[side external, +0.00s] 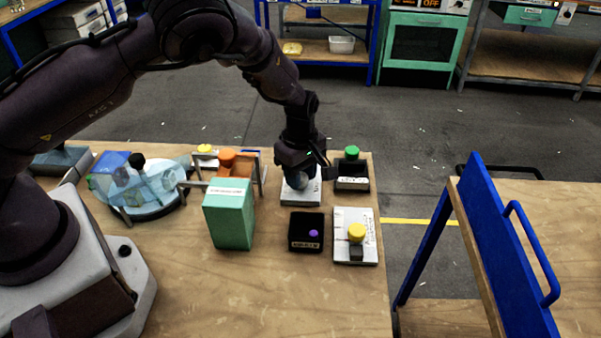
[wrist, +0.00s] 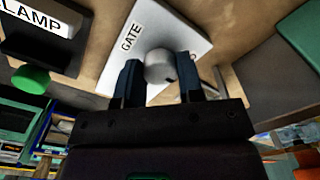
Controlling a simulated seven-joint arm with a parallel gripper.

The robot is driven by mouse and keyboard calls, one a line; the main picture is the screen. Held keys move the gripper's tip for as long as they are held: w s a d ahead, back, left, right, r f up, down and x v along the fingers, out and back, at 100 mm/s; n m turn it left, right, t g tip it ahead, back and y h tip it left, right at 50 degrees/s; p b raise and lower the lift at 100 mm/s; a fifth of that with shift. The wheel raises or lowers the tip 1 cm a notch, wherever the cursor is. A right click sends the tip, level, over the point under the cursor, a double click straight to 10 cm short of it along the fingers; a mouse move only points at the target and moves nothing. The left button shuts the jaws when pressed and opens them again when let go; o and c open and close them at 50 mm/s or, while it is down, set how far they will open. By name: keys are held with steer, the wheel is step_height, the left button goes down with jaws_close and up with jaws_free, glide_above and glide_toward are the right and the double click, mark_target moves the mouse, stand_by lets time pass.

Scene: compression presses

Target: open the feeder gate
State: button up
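The gate control is a white plate (wrist: 190,30) labelled GATE with a round grey knob (wrist: 160,66). In the side external view the white plate (side external: 301,197) lies under my gripper, which largely covers the knob. My gripper (wrist: 162,78) points down at the plate, with one dark finger on each side of the knob. The fingers are partly apart, at about the knob's width, and appear to touch it on both sides. The feeder (side external: 150,190), with clear blue walls on a round base, stands left on the table; its gate is not clearly seen.
A black clamp box with a green button (side external: 352,153) stands right of the plate. A black box with a purple button (side external: 313,233) and a white plate with a yellow knob (side external: 356,231) lie in front. A green box (side external: 229,218) and an orange-topped press (side external: 228,158) stand left.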

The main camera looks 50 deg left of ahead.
steer(key=shift+m, duration=0.3)
steer(key=m, duration=0.3)
steer(key=shift+m, duration=0.4)
steer(key=m, duration=0.4)
steer(key=shift+m, duration=0.3)
steer(key=m, duration=0.4)
steer(key=shift+m, duration=2.5)
steer(key=o, duration=0.9)
